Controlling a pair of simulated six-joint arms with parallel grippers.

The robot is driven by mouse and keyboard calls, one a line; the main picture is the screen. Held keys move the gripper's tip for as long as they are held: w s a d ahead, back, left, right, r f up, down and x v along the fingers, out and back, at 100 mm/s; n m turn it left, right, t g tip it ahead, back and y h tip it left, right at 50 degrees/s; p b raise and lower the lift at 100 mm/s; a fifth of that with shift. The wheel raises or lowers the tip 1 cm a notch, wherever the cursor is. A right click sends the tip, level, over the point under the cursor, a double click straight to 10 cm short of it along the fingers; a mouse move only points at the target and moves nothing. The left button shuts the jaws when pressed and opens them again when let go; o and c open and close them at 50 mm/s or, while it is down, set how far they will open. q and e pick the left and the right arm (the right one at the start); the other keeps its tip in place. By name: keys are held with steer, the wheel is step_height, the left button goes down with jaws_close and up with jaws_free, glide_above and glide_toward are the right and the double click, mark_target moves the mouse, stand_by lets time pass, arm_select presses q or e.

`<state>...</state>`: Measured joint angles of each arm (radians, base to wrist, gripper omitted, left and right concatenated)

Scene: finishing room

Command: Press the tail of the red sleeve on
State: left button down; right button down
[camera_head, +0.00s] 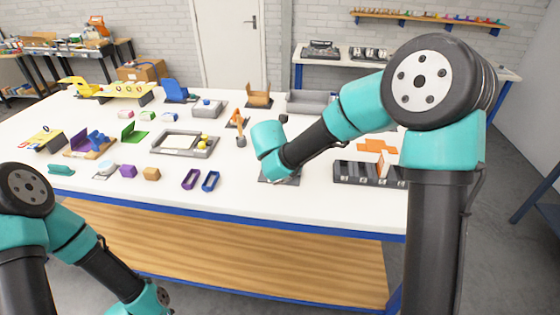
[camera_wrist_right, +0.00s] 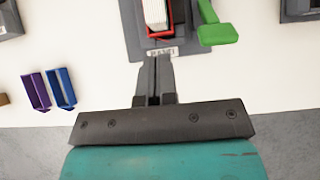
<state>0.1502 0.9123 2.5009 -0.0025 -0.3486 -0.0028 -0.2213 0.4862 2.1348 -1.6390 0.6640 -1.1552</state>
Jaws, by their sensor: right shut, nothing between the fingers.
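In the right wrist view the red sleeve (camera_wrist_right: 160,36) is around a white ribbed block (camera_wrist_right: 155,12) on a grey labelled fixture (camera_wrist_right: 137,40). The top of the frame cuts off the far part of sleeve and block, so how far the sleeve is on cannot be told. My right gripper (camera_wrist_right: 157,62) is shut and empty, its tips at the fixture's near edge, just short of the sleeve's near end. Whether they touch anything is unclear. In the head view my right arm hides the sleeve and gripper; only part of the fixture (camera_head: 291,181) shows. My left gripper is out of view.
A green piece (camera_wrist_right: 218,34) lies right of the sleeve, by the fixture. Purple (camera_wrist_right: 37,91) and blue (camera_wrist_right: 62,88) sleeves lie left of my right gripper. A dark slotted rack (camera_head: 350,174) stands to the right. The table's front edge (camera_head: 230,217) is close.

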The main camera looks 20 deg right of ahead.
step_height(320, 180, up, 4)
steer(key=shift+f, duration=0.1)
stand_by(0.4)
steer(key=shift+a, duration=0.1)
